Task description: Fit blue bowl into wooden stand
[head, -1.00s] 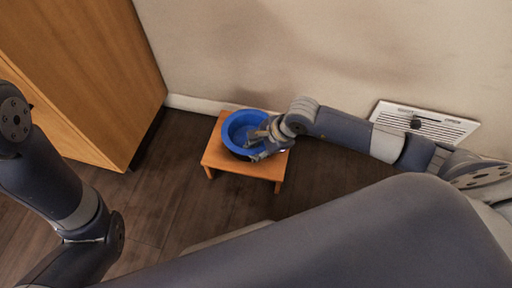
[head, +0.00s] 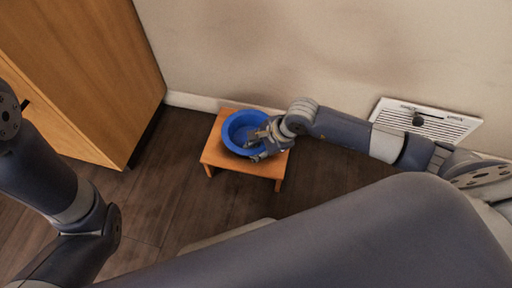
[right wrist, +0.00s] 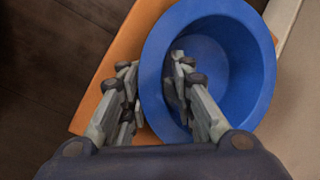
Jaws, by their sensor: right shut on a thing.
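The blue bowl (head: 237,121) is upright at the wooden stand (head: 218,159), a small orange-brown stool-like piece on the floor by the wall. My right gripper (head: 256,143) is shut on the bowl's near right rim. The right wrist view shows the bowl (right wrist: 262,60) with one finger inside it and the other outside, the rim between them. The stand (right wrist: 112,62) lies under the bowl there. Whether the bowl is seated in an opening or just above the top is hidden. My left arm shows at the left of the head view, but its gripper is out of view.
A wooden cabinet (head: 85,70) stands at the left. A pale wall (head: 300,50) with a white vent (head: 425,122) is behind and to the right. Dark floor (head: 165,205) is clear in front of the stand.

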